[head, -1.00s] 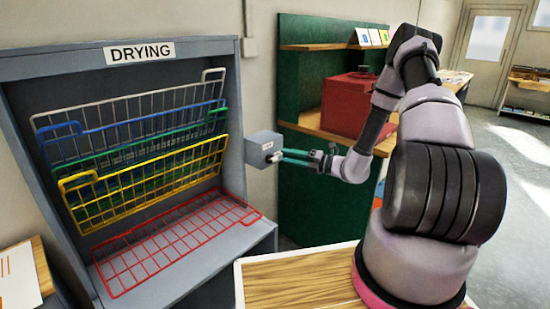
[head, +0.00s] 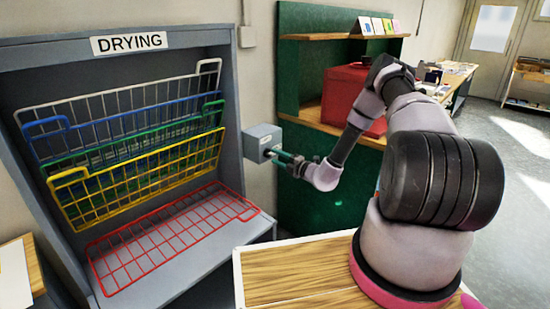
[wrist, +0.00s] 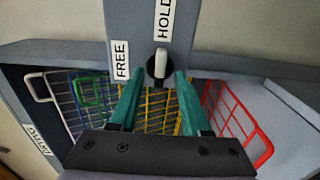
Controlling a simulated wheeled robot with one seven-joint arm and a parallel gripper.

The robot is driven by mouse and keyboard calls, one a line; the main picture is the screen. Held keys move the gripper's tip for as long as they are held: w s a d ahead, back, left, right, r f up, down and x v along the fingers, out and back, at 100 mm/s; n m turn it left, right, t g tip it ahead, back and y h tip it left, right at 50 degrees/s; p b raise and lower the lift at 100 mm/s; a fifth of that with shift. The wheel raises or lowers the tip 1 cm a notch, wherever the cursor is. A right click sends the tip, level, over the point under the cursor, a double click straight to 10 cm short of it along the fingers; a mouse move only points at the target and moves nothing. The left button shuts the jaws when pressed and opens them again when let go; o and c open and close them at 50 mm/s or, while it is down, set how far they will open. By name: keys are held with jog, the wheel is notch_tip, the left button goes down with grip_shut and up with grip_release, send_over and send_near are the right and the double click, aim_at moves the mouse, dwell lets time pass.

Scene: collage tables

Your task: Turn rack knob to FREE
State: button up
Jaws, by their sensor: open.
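The rack knob (wrist: 159,66) is a black disc with a white bar on a grey box (head: 260,136) fixed to the side of the drying rack. In the wrist view the white bar lines up toward the HOLD label (wrist: 164,19); the FREE label (wrist: 121,60) is to its left. My gripper (wrist: 157,82) is open, with one green finger on each side of the knob. I cannot tell whether the fingers touch it. In the head view my gripper (head: 277,157) is at the front of the box, and the knob is hidden.
The drying rack (head: 242,160) holds white, blue, green and yellow wire shelves raised and a red one (head: 170,240) lying low. A green shelf unit (head: 292,80) with a red box (head: 345,95) stands behind my arm. A wooden table (head: 290,275) is in front.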

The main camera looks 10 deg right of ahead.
jog(key=shift+w+a, duration=0.45)
jog(key=shift+w, duration=0.05)
grip_shut()
